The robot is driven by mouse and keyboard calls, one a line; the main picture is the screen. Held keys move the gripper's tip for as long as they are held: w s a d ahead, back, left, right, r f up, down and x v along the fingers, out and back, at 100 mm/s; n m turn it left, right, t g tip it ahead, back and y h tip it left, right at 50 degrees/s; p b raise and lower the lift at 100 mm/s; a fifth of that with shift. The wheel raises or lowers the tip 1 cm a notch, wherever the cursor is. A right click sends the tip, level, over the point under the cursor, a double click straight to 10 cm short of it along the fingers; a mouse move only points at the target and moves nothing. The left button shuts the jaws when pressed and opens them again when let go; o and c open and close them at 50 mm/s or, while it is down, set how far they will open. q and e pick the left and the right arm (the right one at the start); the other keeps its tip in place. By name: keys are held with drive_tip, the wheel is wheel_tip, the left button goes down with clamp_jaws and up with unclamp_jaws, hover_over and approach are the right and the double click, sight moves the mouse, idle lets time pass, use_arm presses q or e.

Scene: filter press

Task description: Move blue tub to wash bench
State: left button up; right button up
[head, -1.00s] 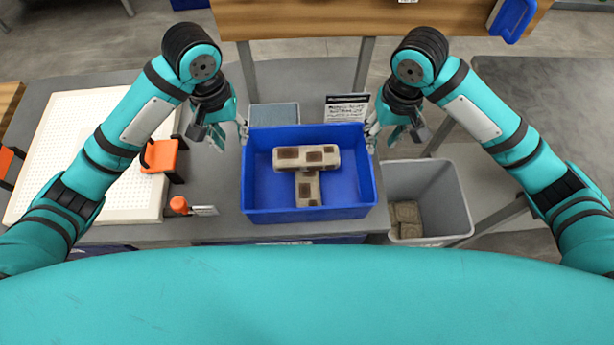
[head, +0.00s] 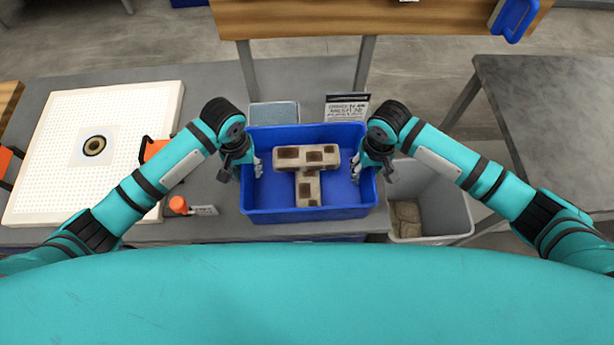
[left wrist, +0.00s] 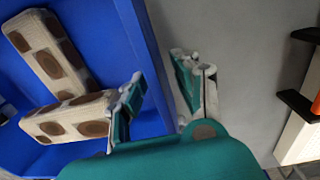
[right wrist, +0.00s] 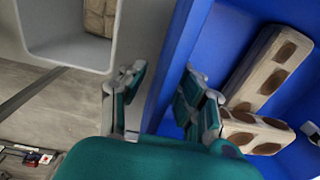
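The blue tub (head: 310,207) sits on a grey bench near its front edge and holds brown-and-cream blocks (head: 306,158) with dark square recesses. My left gripper (head: 245,172) is at the tub's left wall. In the left wrist view its fingers (left wrist: 160,92) are apart, one inside the tub and one outside, with the wall (left wrist: 148,60) between them. My right gripper (head: 371,172) is at the right wall. In the right wrist view its fingers (right wrist: 158,98) also stand apart on either side of the wall (right wrist: 172,70). I cannot tell which surface is the wash bench.
A grey bin (head: 450,190) with brown pieces stands right of the tub. A white perforated board (head: 60,140) lies left, with orange parts (head: 178,204) nearby. A small sign (head: 346,107) stands behind the tub. A wooden-topped table (head: 380,18) is behind; a dark grey table (head: 550,115) is right.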

use_arm(q)
drive_tip(key=shift+f, duration=0.55)
use_arm(e)
drive_tip(key=shift+f, duration=0.55)
use_arm(q)
clamp_jaws()
use_arm(e)
clamp_jaws()
